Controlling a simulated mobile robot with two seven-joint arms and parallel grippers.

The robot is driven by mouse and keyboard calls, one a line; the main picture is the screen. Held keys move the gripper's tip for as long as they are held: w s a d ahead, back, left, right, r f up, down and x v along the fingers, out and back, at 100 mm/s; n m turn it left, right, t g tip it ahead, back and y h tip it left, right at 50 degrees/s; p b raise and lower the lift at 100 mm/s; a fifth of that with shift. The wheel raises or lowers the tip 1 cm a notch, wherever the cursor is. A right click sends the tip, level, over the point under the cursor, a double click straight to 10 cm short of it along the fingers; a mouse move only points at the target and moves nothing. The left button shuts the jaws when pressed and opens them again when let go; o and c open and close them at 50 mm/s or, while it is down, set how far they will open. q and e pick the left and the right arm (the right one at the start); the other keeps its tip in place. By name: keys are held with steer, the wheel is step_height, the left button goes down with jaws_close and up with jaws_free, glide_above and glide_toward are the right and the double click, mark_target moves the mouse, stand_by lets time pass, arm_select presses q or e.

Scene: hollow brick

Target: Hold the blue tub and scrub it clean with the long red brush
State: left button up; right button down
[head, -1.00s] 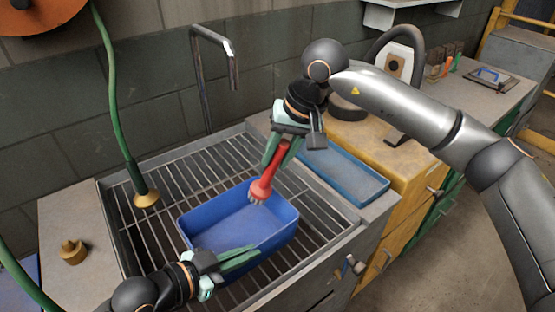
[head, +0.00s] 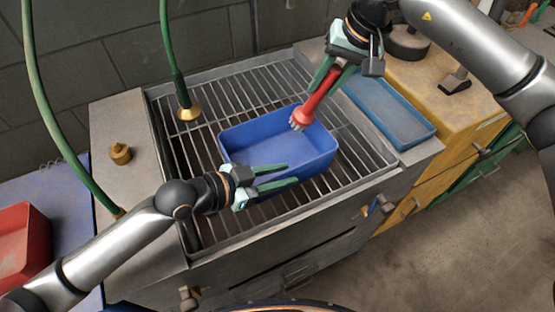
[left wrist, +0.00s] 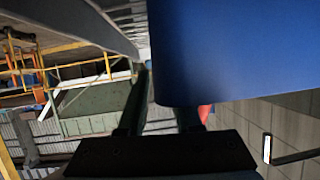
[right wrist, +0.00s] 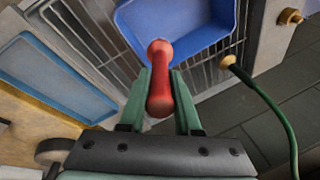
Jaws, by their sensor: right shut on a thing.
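The blue tub (head: 322,160) sits upright on the slatted sink grate, open side up. My right gripper (head: 323,88) is shut on the handle of the long red brush (head: 312,104). The brush slants down, its pale bristles at the tub's far right part; I cannot tell whether they touch it. The brush also shows between the fingers in the right wrist view (right wrist: 160,95). My left gripper (head: 290,173) is open at the tub's near left side, its fingers by the near wall. The tub fills the upper right of the left wrist view (left wrist: 235,50) and hides part of one finger.
A green hose with a brass nozzle (head: 189,113) hangs left of the tub. A brass fitting (head: 120,153) stands on the left ledge. A shallow blue tray (head: 392,108) lies on the right counter, and a red bin (head: 22,240) is at far left.

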arm_select(q)
steer(key=shift+o, duration=0.3)
steer(key=v, duration=1.2)
steer(key=shift+r, duration=0.1)
